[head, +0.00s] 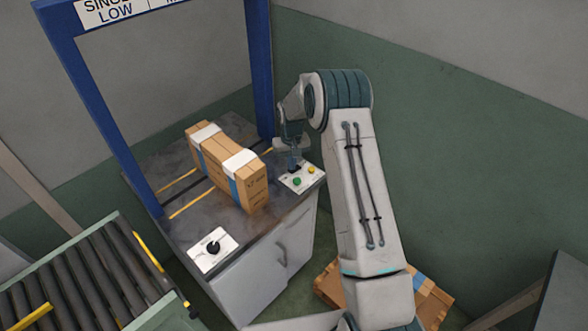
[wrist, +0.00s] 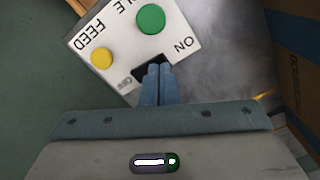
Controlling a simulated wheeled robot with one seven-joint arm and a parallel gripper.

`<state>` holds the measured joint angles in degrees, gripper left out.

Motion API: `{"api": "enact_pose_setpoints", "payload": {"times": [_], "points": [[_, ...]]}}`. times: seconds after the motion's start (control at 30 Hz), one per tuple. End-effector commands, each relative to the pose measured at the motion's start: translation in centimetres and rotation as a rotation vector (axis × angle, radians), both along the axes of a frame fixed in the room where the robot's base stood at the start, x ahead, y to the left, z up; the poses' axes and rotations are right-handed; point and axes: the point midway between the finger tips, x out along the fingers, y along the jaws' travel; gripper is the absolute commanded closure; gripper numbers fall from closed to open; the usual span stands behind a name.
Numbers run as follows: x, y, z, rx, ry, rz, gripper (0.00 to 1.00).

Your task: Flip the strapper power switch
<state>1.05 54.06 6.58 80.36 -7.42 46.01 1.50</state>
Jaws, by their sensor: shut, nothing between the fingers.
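The strapper's control panel (head: 303,178) is a white plate on the right front corner of the grey machine top, with a green button (head: 297,181) and a yellow button (head: 311,170). In the wrist view the panel (wrist: 120,60) shows the green button (wrist: 150,19), the yellow button (wrist: 102,58) and the lettering ON beside a dark switch (wrist: 139,74). My gripper (wrist: 159,68) is shut and empty, its fingertips over the switch and covering part of it. I cannot tell the switch's position or whether the fingertips touch it. In the head view my gripper (head: 294,168) points down at the panel.
A strapped cardboard box (head: 228,165) stands on the machine top (head: 165,160), left of my gripper, under a blue frame (head: 258,70). A second panel with a black knob (head: 213,248) is at the front left. A roller conveyor (head: 75,280) lies lower left. Cartons (head: 428,303) lie below my arm.

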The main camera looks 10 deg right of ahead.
Motion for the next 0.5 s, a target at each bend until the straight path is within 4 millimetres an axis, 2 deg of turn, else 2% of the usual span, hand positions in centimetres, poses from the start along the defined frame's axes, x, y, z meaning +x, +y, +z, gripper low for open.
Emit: {"api": "enact_pose_setpoints", "payload": {"times": [0.5], "points": [[0.0, 0.0, -0.86, 0.0, 0.0, 0.0, 1.0]]}}
